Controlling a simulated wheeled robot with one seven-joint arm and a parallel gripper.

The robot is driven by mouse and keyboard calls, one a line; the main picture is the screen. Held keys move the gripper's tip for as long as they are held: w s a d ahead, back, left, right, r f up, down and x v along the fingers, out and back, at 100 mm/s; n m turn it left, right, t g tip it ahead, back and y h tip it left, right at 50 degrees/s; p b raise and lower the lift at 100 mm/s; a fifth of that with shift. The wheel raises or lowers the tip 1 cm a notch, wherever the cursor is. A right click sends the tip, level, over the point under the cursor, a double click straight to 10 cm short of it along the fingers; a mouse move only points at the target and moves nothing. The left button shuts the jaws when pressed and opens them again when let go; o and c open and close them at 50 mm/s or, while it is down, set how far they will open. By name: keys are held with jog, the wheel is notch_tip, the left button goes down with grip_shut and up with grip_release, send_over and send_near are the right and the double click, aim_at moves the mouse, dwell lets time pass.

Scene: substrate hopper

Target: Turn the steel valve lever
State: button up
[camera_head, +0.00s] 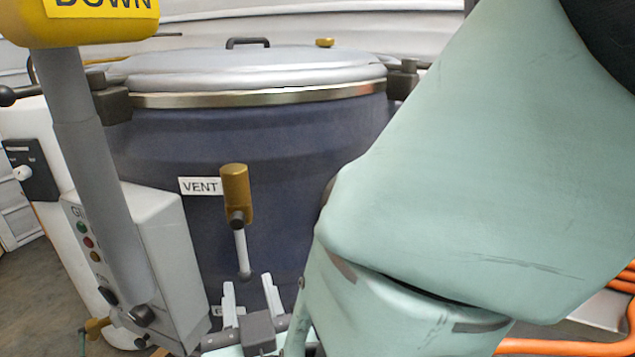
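A steel lever (241,250) with a dark ball end hangs almost straight down from a brass valve body (235,190) on the front of the dark blue vessel. A white label (200,186) reading "VENT" is just left of the valve. My gripper (250,292) is below the lever, its two pale fingers pointing up and spread apart. The lever's ball end appears between and slightly above the fingertips in the picture. I cannot tell the depth gap or whether they touch. My arm covers the right side of the view.
The vessel (270,150) has a closed lid (250,68) with a dark handle. A grey control box (150,260) with buttons and a grey post (95,180) under a yellow "DOWN" sign (85,20) stand at left. Orange hoses (570,348) lie at lower right.

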aim_at(243, 258)
jog(key=p+x, duration=0.2)
jog(key=x, duration=0.8)
jog(key=shift+w, duration=0.15)
grip_shut()
